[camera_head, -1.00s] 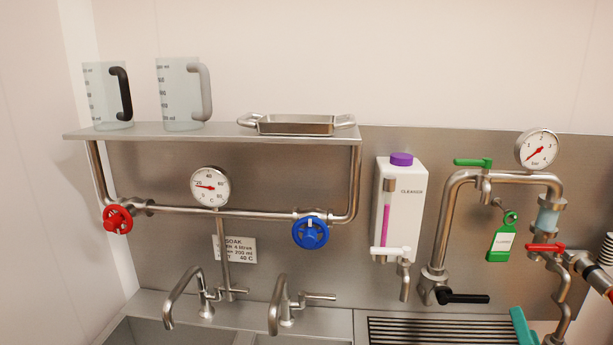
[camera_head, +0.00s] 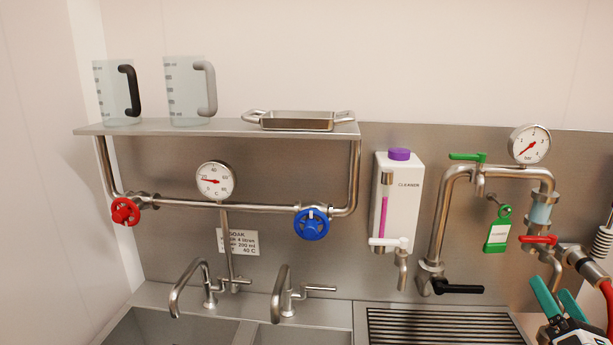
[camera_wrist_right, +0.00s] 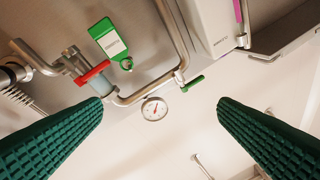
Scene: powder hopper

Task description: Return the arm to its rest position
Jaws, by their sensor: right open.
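My right gripper (camera_head: 558,298) shows at the lower right of the head view, with its green fingers apart and nothing between them. In the right wrist view its two ribbed green fingers (camera_wrist_right: 160,135) stand wide apart and empty. The red valve handle also shows in the right wrist view (camera_wrist_right: 92,72). My left gripper is not in view.
A steel wash station has two taps, a red valve wheel (camera_head: 125,211), a blue wheel (camera_head: 311,224), a cleaner dispenser (camera_head: 397,200) and pipework with a pressure gauge (camera_head: 530,144). Two jugs and a tray (camera_head: 297,121) stand on the shelf. A hose (camera_head: 606,296) hangs at the right.

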